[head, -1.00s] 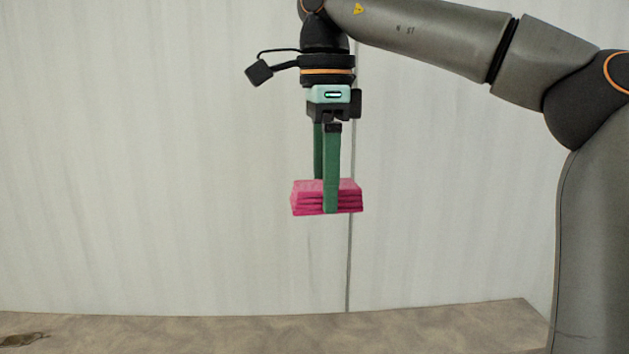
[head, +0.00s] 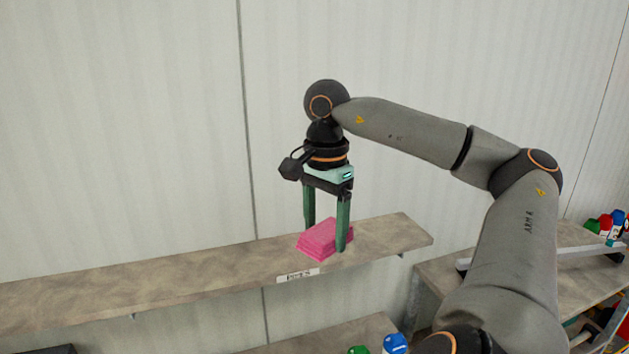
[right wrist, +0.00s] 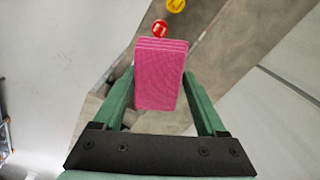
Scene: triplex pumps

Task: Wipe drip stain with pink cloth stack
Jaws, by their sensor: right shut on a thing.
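The pink cloth stack (head: 322,240) is held between the green fingers of my right gripper (head: 325,238). In the head view it shows over the right part of the long shelf (head: 200,272); I cannot tell whether it touches the surface. In the right wrist view the cloth stack (right wrist: 160,85) sits between the two fingers of the right gripper (right wrist: 160,72), with its layered edge at the far end. I cannot make out a drip stain in either current view. My left gripper is not in view.
A label (head: 297,276) is on the shelf's front edge. Bottles with blue (head: 395,344) and green (head: 358,350) tops show below it. A lower surface with several colored bottles (head: 606,226) lies at right. Red (right wrist: 160,28) and yellow (right wrist: 176,5) caps show in the wrist view.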

